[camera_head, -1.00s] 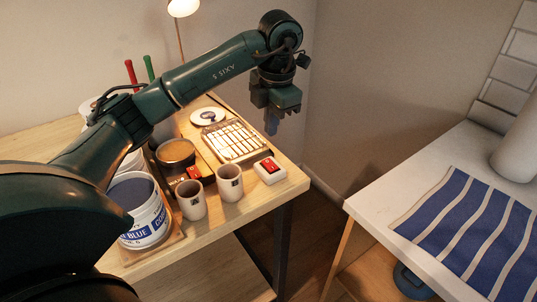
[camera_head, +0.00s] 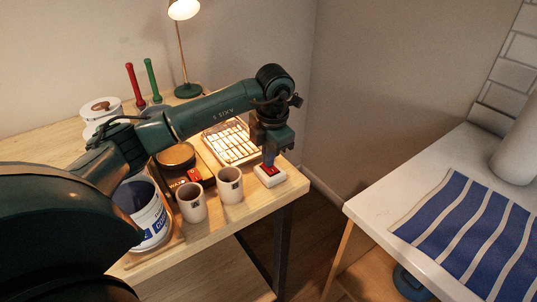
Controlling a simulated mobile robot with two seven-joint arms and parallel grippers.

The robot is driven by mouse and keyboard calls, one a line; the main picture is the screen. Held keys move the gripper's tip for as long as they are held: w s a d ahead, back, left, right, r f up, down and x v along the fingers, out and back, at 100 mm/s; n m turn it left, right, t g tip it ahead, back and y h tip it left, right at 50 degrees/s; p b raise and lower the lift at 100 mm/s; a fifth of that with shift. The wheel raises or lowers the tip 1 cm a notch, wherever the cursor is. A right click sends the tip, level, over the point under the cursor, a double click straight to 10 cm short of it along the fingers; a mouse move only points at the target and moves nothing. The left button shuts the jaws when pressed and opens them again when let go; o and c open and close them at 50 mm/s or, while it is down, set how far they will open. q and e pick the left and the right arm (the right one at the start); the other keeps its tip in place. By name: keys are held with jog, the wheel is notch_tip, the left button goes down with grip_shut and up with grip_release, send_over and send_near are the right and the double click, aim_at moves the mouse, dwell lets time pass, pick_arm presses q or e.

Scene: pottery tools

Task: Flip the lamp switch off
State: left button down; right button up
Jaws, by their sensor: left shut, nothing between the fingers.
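The lamp (camera_head: 183,52) stands at the back of the wooden table, its shade lit and casting a warm glow. A white switch box with a red rocker (camera_head: 270,175) sits near the table's right front corner. My left gripper (camera_head: 269,163) is shut and points down, its fingertips at the red rocker. I cannot tell whether they touch it, and they hide part of it. A second red switch (camera_head: 193,174) is on a dark base further left, beside a round pan. My right gripper is not in view.
Two cups (camera_head: 230,186) stand just left of the switch box. A wire rack (camera_head: 231,140) lies behind it. A counter with a striped cloth (camera_head: 470,225) is at right.

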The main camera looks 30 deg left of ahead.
pick_arm(q)
jog(key=shift+a+f+h, duration=0.2)
jog(key=shift+f+h, duration=0.2)
jog(key=shift+f, duration=0.05)
jog(key=shift+h, duration=0.3)
jog(key=shift+g, duration=0.3)
jog(key=shift+s+f, duration=0.1)
jog(key=shift+d, duration=0.15)
jog(key=shift+s+d, duration=0.2)
jog(key=shift+d, duration=0.3)
jog(key=shift+s+d, duration=0.1)
jog(key=shift+d, duration=0.2)
jog(key=shift+r, duration=0.2)
